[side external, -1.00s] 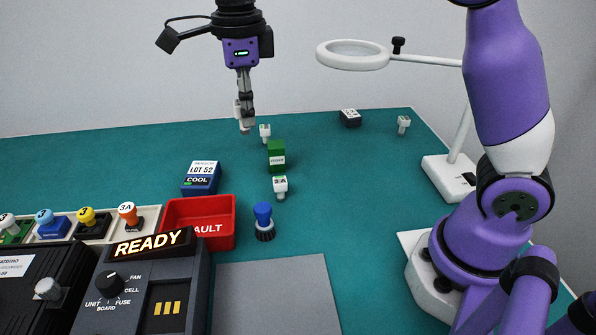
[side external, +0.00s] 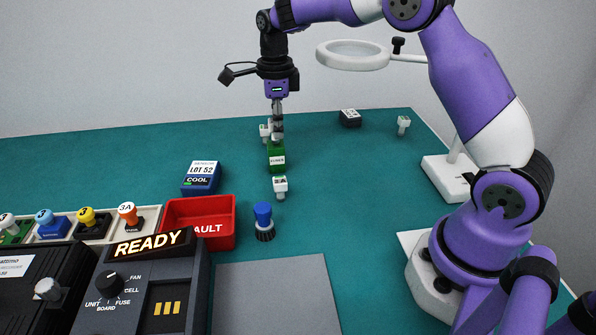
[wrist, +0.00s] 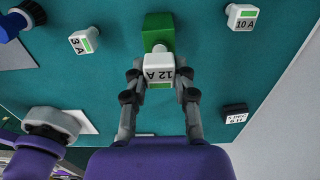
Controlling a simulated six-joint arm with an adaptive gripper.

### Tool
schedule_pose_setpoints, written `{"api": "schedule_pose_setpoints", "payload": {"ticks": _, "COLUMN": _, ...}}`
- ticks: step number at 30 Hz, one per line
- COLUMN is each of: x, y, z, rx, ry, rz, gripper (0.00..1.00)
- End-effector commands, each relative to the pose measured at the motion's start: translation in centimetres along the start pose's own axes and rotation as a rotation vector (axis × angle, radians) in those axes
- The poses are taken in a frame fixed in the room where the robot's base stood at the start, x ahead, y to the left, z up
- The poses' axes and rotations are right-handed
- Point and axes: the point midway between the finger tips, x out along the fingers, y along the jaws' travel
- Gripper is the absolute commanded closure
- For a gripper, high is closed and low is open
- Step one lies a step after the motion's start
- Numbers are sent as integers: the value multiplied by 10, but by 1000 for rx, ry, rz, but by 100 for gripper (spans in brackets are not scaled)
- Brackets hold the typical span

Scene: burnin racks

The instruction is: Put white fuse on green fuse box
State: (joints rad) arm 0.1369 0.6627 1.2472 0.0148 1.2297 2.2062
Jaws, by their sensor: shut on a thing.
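My gripper (side external: 277,130) points down right above the green fuse box (side external: 276,157). It is shut on the white fuse (wrist: 160,69) marked 12 A, whose label and green strip show between the fingers in the wrist view. There the green fuse box (wrist: 158,28) lies just beyond the fuse, partly covered by it. In the side view the fuse is mostly hidden by the fingers, low over the top of the box. I cannot tell whether the two touch.
Near the box stand white fuses marked 3 A (side external: 280,186) and 10 A (wrist: 241,16). A blue-topped knob (side external: 263,220), red fault bin (side external: 222,232) and blue LOT 52 block (side external: 201,178) lie left and front. A black block (side external: 350,118) and another white fuse (side external: 403,124) stand back right.

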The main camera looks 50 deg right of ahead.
Motion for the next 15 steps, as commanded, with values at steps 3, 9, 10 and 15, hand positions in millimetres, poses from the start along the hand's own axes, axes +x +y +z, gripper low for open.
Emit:
{"api": "schedule_pose_setpoints", "payload": {"ticks": 3, "x": 4, "y": 0, "z": 0, "rx": 0, "ry": -1, "rz": -2, "gripper": 100}}
{"api": "schedule_pose_setpoints", "payload": {"ticks": 9, "x": 4, "y": 0, "z": 0, "rx": -1, "ry": -1, "rz": -1, "gripper": 100}}
{"api": "schedule_pose_setpoints", "payload": {"ticks": 10, "x": 5, "y": 0, "z": 0, "rx": 0, "ry": -1, "rz": -1, "gripper": 100}}
{"api": "schedule_pose_setpoints", "payload": {"ticks": 15, "x": 6, "y": 0, "z": 0, "rx": -1, "ry": -1, "rz": -1, "gripper": 41}}
